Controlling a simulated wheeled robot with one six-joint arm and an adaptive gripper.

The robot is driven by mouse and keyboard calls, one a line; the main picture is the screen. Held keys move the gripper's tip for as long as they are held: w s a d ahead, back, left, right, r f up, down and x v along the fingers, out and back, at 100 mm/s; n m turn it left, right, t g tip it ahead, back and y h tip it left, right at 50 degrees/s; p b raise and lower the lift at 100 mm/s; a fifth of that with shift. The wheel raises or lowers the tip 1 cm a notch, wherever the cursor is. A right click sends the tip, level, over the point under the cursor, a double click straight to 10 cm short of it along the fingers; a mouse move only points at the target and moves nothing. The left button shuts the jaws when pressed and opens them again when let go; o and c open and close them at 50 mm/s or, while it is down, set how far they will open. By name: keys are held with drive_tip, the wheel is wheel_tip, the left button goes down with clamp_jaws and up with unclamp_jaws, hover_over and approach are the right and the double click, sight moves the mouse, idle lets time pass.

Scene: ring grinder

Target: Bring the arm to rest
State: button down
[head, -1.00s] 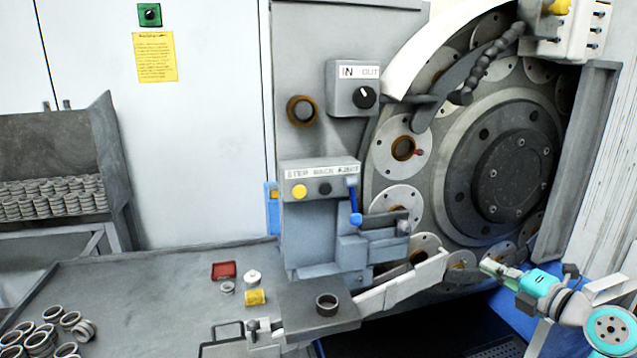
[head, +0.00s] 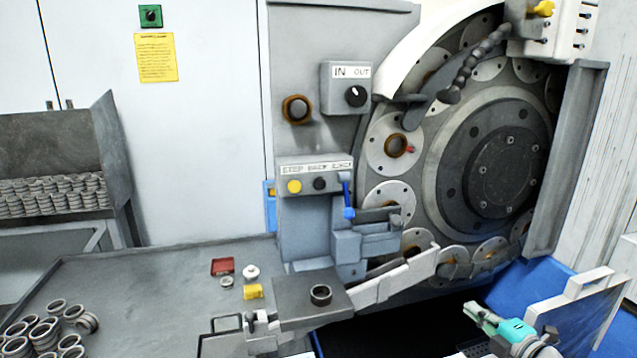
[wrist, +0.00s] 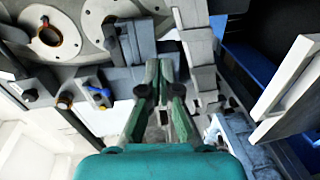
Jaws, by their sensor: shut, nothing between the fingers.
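My gripper (head: 487,318) is at the lower right of the head view, in front of the grinder and apart from it. Its teal body and pale green fingers show there. In the wrist view my gripper (wrist: 160,68) has its fingers together with nothing between them. The ring grinder's large disc (head: 497,170) stands behind, with round plates around it. Most of my arm is cut off by the bottom edge of the head view.
A ring (head: 321,294) sits on the grey plate before the control box (head: 315,185). Loose rings (head: 45,330) lie on the table at left. A white-framed panel (head: 590,310) stands close to the right of my gripper. A dark gap lies below the sloping chute (head: 400,280).

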drive_tip(key=s+a+f+m+h, duration=0.1)
drive_tip(key=s+a+f+m, duration=0.25)
drive_tip(key=f, duration=0.35)
drive_tip(key=s+a+f+m+h, duration=0.2)
drive_tip(key=s+f+m, duration=0.2)
drive_tip(key=s+f, duration=0.15)
drive_tip(key=s+a+f+m+g+h, duration=0.1)
drive_tip(key=s+a+f+m, duration=0.2)
drive_tip(key=s+f, duration=0.3)
drive_tip(key=s+a+f+m+h, duration=0.1)
drive_tip(key=s+a+f+m, duration=0.15)
drive_tip(key=s, duration=0.65)
drive_tip(key=s+a+r+m, duration=0.1)
drive_tip(key=s+r+m, duration=0.1)
drive_tip(key=s, duration=0.7)
drive_tip(key=s+a+r+m, duration=0.2)
drive_tip(key=s+m, duration=0.1)
drive_tip(key=s, duration=0.7)
drive_tip(key=s+a+r+m, duration=0.1)
drive_tip(key=s+r+m, duration=0.2)
drive_tip(key=s, duration=0.6)
drive_tip(key=shift+s+a, duration=0.15)
drive_tip(key=shift+a, duration=0.2)
